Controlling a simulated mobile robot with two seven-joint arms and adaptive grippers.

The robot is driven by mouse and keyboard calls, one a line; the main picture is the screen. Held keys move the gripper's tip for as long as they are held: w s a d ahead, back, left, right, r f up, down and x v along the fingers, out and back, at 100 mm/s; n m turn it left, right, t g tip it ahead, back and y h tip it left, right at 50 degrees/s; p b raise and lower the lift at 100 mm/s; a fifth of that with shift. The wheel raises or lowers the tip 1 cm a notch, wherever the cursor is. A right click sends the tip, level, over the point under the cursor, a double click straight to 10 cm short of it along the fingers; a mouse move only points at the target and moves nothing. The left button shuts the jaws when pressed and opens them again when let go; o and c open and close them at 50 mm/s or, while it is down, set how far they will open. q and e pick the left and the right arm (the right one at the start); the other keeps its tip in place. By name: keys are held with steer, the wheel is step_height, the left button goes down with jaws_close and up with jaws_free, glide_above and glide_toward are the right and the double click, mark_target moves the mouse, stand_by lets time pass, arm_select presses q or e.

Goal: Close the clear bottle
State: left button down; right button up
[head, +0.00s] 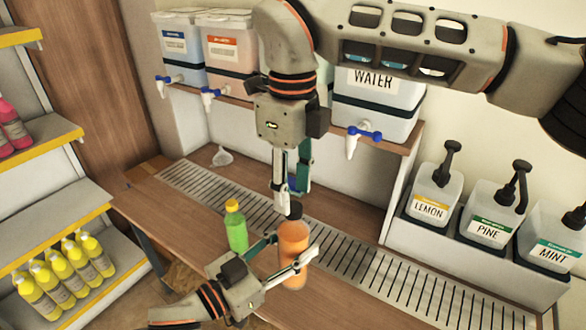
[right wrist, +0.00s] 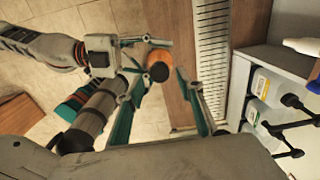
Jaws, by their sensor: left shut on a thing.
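A clear bottle with orange contents (head: 294,256) stands upright at the near side of the counter, with a dark cap (head: 294,211) at its top. My left gripper (head: 297,247) is shut around its body from the left. My right gripper (head: 291,187) points down just above the cap, its fingers apart with nothing seen between them. In the right wrist view the bottle top (right wrist: 159,68) lies beyond the spread fingers of my right gripper (right wrist: 157,88). I cannot tell how tightly the cap sits.
A green bottle with a yellow cap (head: 236,226) stands left of the orange one. A slotted drain strip (head: 340,256) runs behind. Tapped drums (head: 378,112) line the back shelf. Pump containers (head: 434,198) stand at right. Shelves with yellow bottles (head: 68,272) are at left.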

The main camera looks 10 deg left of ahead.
mark_target(293, 206)
steer(key=shift+f, duration=1.6)
jaws_close()
steer(key=shift+o, duration=0.7)
jaws_free()
step_height(293, 206, up, 12)
